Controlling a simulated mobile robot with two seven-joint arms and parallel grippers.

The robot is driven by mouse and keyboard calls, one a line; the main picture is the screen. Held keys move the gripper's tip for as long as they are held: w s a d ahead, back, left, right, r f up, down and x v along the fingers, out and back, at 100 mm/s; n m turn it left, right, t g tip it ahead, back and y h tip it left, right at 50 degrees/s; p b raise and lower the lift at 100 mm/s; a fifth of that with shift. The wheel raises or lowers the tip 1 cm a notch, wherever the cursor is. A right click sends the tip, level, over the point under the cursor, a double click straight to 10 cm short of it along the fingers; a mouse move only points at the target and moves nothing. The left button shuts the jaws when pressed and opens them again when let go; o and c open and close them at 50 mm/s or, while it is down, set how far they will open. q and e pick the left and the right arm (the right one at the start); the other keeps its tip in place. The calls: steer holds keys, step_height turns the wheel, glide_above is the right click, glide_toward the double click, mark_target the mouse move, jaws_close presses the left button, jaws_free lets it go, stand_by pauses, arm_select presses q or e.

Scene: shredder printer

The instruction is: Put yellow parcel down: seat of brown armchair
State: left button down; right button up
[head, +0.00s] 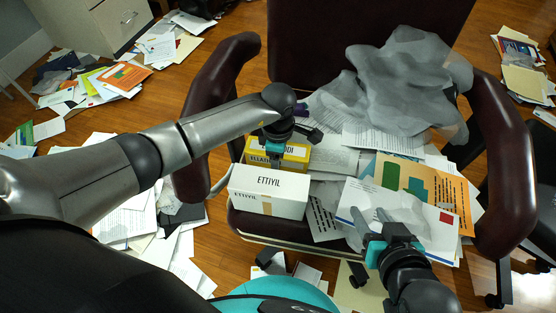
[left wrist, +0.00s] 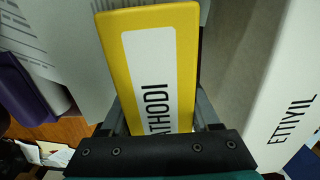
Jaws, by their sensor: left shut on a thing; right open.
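The yellow parcel (head: 293,155) with a white label is at the left side of the brown armchair's (head: 505,170) seat, behind a white ETTIYIL box. My left gripper (head: 278,150) is above it. In the left wrist view, the gripper's fingers (left wrist: 160,118) are shut on both sides of the yellow parcel (left wrist: 112,45). Whether the parcel's underside touches the seat is hidden. My right gripper (head: 368,225) is open and empty over papers at the seat's front right. Papers cover most of the seat.
The white ETTIYIL box (head: 268,190) sits at the seat's front left; it also shows in the left wrist view (left wrist: 265,100). A crumpled grey translucent bag (head: 405,80) lies at the seat's back right. Loose papers (head: 110,80) litter the floor. A cabinet (head: 105,20) stands at the upper left.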

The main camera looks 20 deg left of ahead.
arm_select(q)
steer(key=shift+f, duration=0.15)
arm_select(e)
steer(key=shift+w+a, duration=0.1)
steer(key=shift+a, duration=0.15)
arm_select(q)
steer(key=shift+c, duration=0.6)
jaws_free()
steer(key=shift+r+p, duration=0.7)
steer(key=shift+r, duration=0.65)
step_height(320, 180, up, 3)
steer(key=shift+f+p, duration=0.1)
steer(key=shift+p, duration=0.65)
arm_select(e)
steer(key=s+d+r+g+h, duration=0.1)
steer(key=s+d+g+h, duration=0.2)
steer(key=s+d+g, duration=0.25)
arm_select(q)
step_height(320, 180, up, 5)
steer(key=shift+r+p, duration=0.1)
steer(key=shift+p, duration=1.15)
steer(key=shift+r+p, duration=0.35)
steer(key=shift+r, duration=0.5)
arm_select(e)
step_height(320, 180, down, 7)
steer(key=shift+d+m, duration=0.3)
steer(key=shift+d, duration=0.1)
